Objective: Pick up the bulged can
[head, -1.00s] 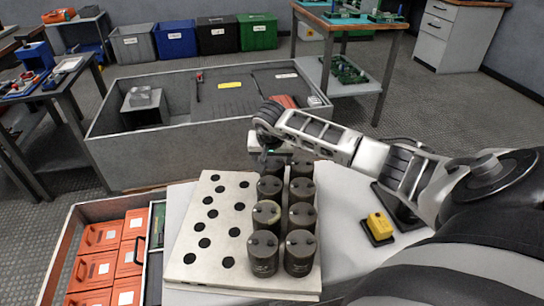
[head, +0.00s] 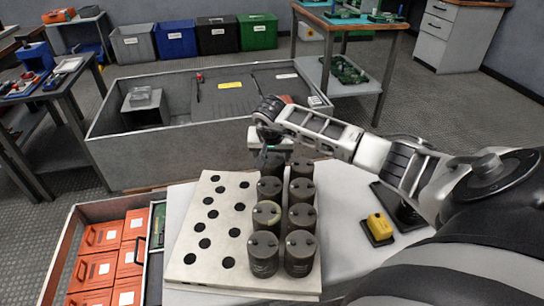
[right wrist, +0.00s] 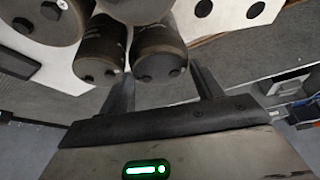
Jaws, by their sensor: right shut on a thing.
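My right gripper (head: 270,146) is at the far end of the perforated board and is shut on the back-left dark can (head: 270,162). In the right wrist view its two fingers (right wrist: 162,88) stand on either side of that can (right wrist: 160,52). The can is upright, close beside the neighbouring can (right wrist: 101,50). I cannot tell whether its base is clear of the board. No bulge is plain at this size. My left gripper is not in view.
The pale board (head: 205,262) has empty black holes on its left half. A yellow block (head: 380,226) sits at the right. A drawer of orange boxes (head: 98,268) is at the left. A large grey bin (head: 150,165) stands behind the board.

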